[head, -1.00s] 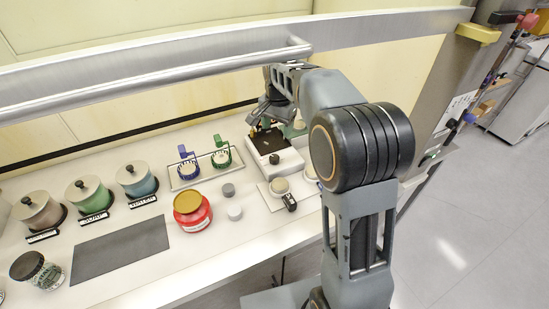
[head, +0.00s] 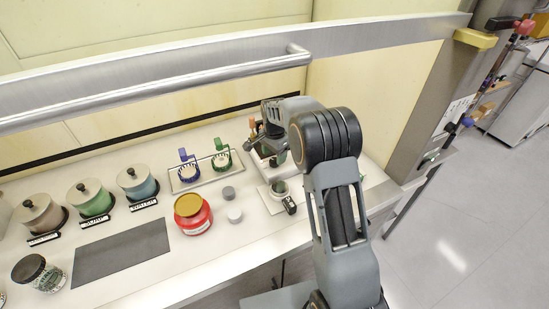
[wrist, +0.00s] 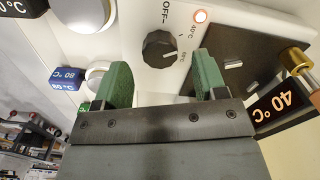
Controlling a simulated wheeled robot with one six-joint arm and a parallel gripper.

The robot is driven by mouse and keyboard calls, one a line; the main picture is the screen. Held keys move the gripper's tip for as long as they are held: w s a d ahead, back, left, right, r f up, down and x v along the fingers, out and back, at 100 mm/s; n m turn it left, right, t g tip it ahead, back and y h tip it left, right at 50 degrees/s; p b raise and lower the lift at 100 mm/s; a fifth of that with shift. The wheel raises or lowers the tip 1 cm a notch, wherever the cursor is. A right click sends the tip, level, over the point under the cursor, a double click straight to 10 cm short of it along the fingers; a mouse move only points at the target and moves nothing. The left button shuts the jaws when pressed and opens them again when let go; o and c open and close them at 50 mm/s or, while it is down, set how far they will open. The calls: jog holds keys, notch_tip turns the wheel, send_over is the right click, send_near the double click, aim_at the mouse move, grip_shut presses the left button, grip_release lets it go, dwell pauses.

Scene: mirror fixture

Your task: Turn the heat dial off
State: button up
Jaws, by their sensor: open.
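The heat dial (wrist: 159,48) is a black knob on the white face of a box. In the wrist view the dial shows between and beyond the fingertips; I see no contact. In the head view my gripper (head: 270,143) is over the white box (head: 258,161), and hides the dial.
A dark plate (wrist: 243,48), a brass post (wrist: 294,59) and a 40°C sign (wrist: 290,99) sit close right of the fingers. Blue and green holders (head: 187,167) stand left of the box. A red jar (head: 192,215) and grey pieces are nearer.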

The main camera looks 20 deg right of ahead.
aim_at(274, 162)
jog(key=shift+f, duration=1.35)
jog(key=shift+c, duration=0.3)
jog(key=c, duration=0.9)
jog(key=shift+o, duration=0.2)
jog(key=n+b, duration=0.1)
jog(key=n, duration=0.4)
jog(key=shift+n+b, duration=0.4)
jog(key=n+b, duration=0.1)
jog(key=n, duration=0.4)
jog(key=shift+r+n, duration=0.1)
jog(key=shift+n, duration=0.6)
